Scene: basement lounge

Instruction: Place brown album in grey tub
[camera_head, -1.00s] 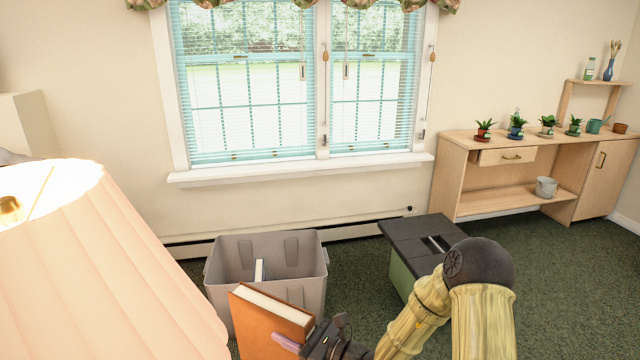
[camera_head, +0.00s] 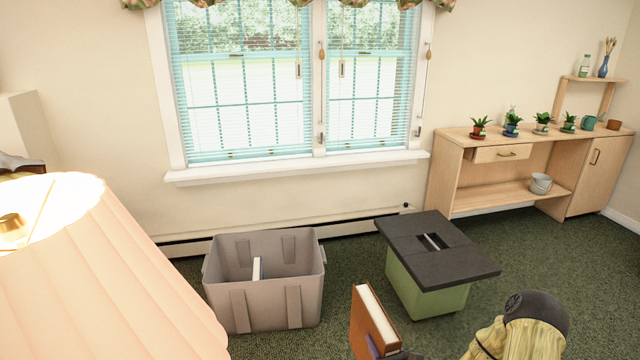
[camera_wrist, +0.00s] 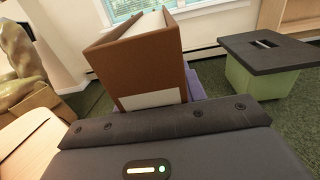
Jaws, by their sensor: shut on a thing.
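The brown album (camera_head: 373,322) is at the bottom middle of the head view, upright and slightly tilted, its white page edges facing up. My gripper (camera_head: 388,353) is shut on its lower part; only a bit of the gripper shows at the lower edge. The wrist view also shows the album (camera_wrist: 140,62) standing up from the jaws, with a purple finger (camera_wrist: 194,84) beside it. The grey tub (camera_head: 262,306) stands on the floor to the left of the album and farther back. It is open at the top and holds a pale, thin book (camera_head: 257,268).
A green box with a dark slotted lid (camera_head: 432,290) stands right of the tub. A lit lampshade (camera_head: 95,280) fills the lower left. A wooden shelf unit (camera_head: 445,180) with potted plants is at the right. Green carpet lies between tub and green box.

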